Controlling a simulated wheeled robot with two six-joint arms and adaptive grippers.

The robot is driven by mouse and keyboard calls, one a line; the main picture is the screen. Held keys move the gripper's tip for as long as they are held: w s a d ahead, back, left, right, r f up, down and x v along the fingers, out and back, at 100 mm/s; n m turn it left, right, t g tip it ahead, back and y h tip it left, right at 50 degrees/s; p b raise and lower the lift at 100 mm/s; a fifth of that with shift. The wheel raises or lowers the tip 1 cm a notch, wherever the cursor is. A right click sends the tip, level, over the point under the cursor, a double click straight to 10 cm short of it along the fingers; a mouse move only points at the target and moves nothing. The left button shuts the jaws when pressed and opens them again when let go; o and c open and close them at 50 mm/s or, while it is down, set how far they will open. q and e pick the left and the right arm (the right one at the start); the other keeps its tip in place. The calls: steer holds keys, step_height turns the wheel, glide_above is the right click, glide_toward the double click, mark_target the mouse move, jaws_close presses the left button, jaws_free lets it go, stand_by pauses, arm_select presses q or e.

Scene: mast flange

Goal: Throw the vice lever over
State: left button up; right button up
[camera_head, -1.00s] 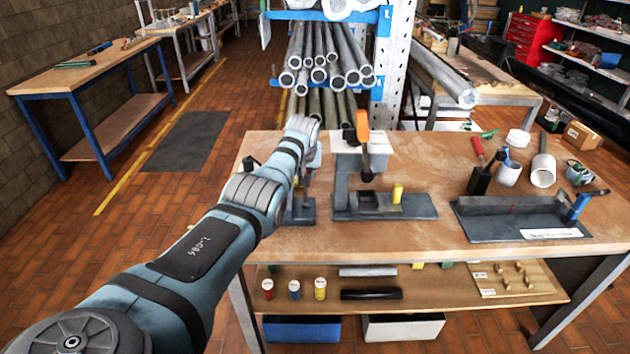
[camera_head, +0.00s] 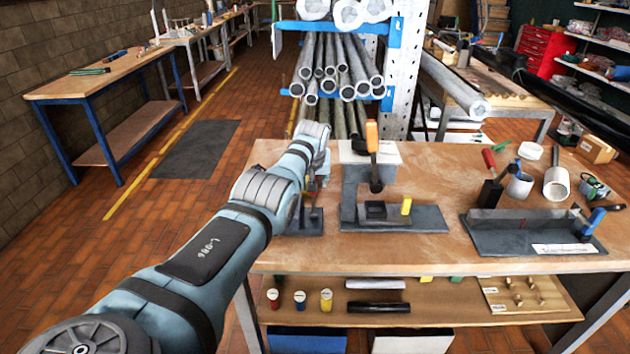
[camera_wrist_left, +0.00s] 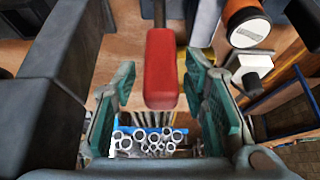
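A red lever handle (camera_wrist_left: 160,70) stands between the two fingers of my left gripper (camera_wrist_left: 158,115) in the left wrist view. The fingers are spread, with a visible gap on each side of the handle. In the head view my left arm reaches over the left end of the workbench (camera_head: 440,247) and hides the handle. Part of a dark base plate (camera_head: 306,224) shows below the arm; I cannot see how the handle joins it. My right gripper is not in view.
Close right of the arm stands a grey fixture (camera_head: 420,218) with an upright orange handle (camera_head: 371,137) and a yellow block (camera_head: 406,206). Further right are a red-handled tool (camera_head: 489,159), cups and a long dark fixture (camera_head: 505,240). A pipe rack (camera_head: 340,75) stands behind.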

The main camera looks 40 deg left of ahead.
arm_select(q)
steer(key=shift+r, duration=0.1)
steer(key=v, duration=1.2)
